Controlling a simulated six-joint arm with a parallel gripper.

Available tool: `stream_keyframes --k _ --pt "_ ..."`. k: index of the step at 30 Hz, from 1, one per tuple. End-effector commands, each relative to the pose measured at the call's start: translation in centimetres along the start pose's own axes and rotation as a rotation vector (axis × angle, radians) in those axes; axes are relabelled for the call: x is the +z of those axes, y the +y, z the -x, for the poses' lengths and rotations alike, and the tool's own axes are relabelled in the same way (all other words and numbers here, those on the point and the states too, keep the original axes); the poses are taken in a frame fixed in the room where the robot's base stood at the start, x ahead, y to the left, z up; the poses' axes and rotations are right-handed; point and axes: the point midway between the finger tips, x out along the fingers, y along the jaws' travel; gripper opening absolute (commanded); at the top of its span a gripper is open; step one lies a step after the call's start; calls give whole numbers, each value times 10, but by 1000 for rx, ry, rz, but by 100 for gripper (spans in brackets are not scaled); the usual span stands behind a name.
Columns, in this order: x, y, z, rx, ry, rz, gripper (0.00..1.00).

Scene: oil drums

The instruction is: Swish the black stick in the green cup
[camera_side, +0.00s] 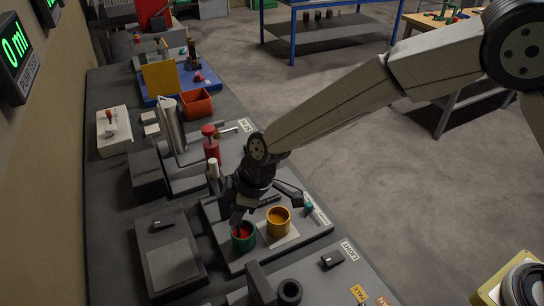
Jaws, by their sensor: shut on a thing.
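The green cup (243,241) stands on a grey board on the bench, with red contents visible inside its rim. My gripper (239,212) points down just above this cup and is shut on the black stick (240,229). The stick's lower end is at the cup's mouth and seems to be inside it. The stick is dark against the dark fingers, so its upper part is hard to make out. How deep its tip reaches cannot be told.
A yellow-orange cup (278,221) stands close to the right of the green cup. A grey flat device (173,266) is at left.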

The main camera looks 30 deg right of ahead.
Motion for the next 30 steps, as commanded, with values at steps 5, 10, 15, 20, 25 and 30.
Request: stream_keyframes --k 5,10,15,20,25,30 --pt "0 0 0 0 0 0 0" --pt "2 -2 1 0 0 1 0" --pt "5 -4 2 0 0 1 0" --pt "7 -6 3 0 0 1 0" --pt "7 -6 3 0 0 0 0" --pt "9 -5 4 0 0 -1 0"
